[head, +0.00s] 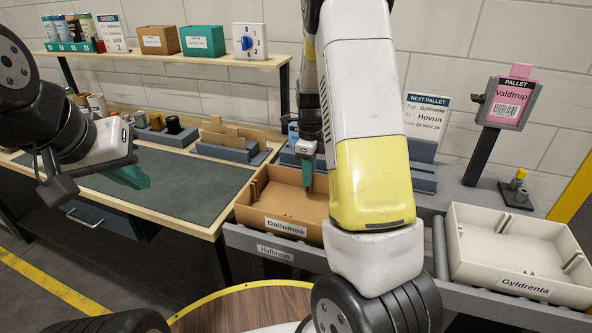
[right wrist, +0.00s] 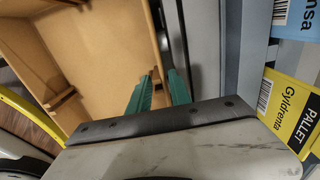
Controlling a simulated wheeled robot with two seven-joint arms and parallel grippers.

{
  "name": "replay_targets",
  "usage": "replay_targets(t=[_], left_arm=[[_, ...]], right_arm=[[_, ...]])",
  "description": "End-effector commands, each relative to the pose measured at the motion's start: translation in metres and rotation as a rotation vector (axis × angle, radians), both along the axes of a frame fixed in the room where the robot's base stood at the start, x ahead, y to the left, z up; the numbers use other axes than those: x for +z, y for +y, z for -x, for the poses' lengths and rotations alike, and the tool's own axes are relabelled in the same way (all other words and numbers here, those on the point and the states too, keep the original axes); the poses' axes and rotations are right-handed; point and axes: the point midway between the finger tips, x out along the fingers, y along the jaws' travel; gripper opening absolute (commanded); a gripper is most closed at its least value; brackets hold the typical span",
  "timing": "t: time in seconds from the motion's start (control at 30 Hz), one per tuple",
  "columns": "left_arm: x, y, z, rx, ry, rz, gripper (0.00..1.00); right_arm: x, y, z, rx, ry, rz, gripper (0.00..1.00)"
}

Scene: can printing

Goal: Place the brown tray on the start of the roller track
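The brown tray (head: 258,207), labelled Dallomsa, is upright at the left part of the grey roller track (head: 236,235). I cannot tell whether it rests fully on the rollers. My right gripper (head: 306,169) is at the tray's back wall. In the right wrist view its teal fingers (right wrist: 160,92) stand close together on either side of the wall of the brown tray (right wrist: 105,40), and they look shut on it. My right arm hides the tray's right part. My left gripper (head: 132,176) hangs over the workbench, away from the tray; its finger gap is hidden.
A cream tray (head: 515,250), labelled Gyldrenta, stands further right on the track. The workbench (head: 190,190) with a dark mat is left of the brown tray. Grey holders (head: 232,150) stand behind. A pallet sign post (head: 482,155) rises at the back right.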

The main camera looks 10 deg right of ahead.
Motion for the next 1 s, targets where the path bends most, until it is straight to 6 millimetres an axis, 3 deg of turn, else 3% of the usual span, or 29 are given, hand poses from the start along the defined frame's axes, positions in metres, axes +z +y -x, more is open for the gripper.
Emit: replay_targets(t=[0.3, 0.63, 0.77, 1.0], left_arm=[[0.0, 0.0, 0.0, 0.0, 0.0, 0.0, 0.0], [0.0, 0.0, 0.0, 0.0, 0.0, 0.0, 0.0], [0.0, 0.0, 0.0, 0.0, 0.0, 0.0, 0.0], [0.0, 0.0, 0.0, 0.0, 0.0, 0.0, 0.0]], right_arm=[[0.068, 0.0, -0.001, 0.001, -0.004, 0.0, 0.24], [0.104, 0.004, 0.009, 0.085, -0.024, -0.025, 0.24], [0.136, 0.015, 0.036, 0.357, -0.109, -0.072, 0.24], [0.198, 0.046, 0.119, 1.111, -0.36, -0.018, 0.24]])
